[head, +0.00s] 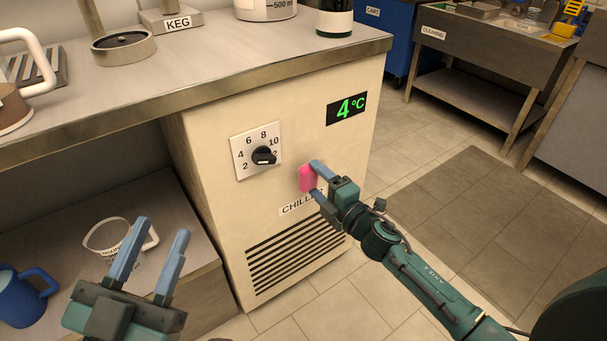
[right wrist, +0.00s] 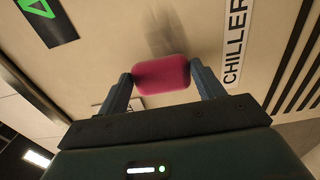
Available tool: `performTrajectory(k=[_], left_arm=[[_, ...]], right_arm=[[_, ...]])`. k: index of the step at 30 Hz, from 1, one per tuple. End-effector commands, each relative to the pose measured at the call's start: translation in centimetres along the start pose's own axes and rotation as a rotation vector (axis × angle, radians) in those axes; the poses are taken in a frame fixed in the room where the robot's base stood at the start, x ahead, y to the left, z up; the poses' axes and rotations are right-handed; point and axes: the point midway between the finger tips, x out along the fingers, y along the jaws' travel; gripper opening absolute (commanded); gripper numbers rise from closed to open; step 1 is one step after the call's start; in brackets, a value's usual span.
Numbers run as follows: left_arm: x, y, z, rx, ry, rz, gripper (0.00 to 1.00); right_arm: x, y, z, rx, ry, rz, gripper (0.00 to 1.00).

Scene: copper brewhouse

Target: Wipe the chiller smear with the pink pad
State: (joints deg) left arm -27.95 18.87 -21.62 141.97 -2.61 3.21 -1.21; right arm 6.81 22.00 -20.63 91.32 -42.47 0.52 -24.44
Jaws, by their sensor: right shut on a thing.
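The pink pad (head: 307,178) is held between the fingers of my right gripper (head: 315,180), at the front face of the cream chiller (head: 215,210). In the right wrist view the pink pad (right wrist: 162,75) sits across the fingertips, close to the panel; I cannot tell whether it touches. A faint dark grey streak (right wrist: 160,35) shows on the panel just beyond the pad; it may be the smear or a shadow. In the head view no smear is clear. My left gripper (head: 163,230) is open and empty at the lower left, in front of the low shelf.
A dial (head: 263,156) and a green 4°C display (head: 346,107) are on the chiller front, with a vent grille (head: 298,252) below. The floor right of the chiller is clear.

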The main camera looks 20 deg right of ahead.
Motion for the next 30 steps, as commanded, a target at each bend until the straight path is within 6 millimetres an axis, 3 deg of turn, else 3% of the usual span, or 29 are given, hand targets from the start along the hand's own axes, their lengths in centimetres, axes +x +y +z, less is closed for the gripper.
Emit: performTrajectory(k=[30], left_arm=[[-0.3,0.1,0.7,0.000,0.000,0.000,0.36]], right_arm=[[1.4,-0.7,0.0,0.002,0.000,0.000,0.29]])
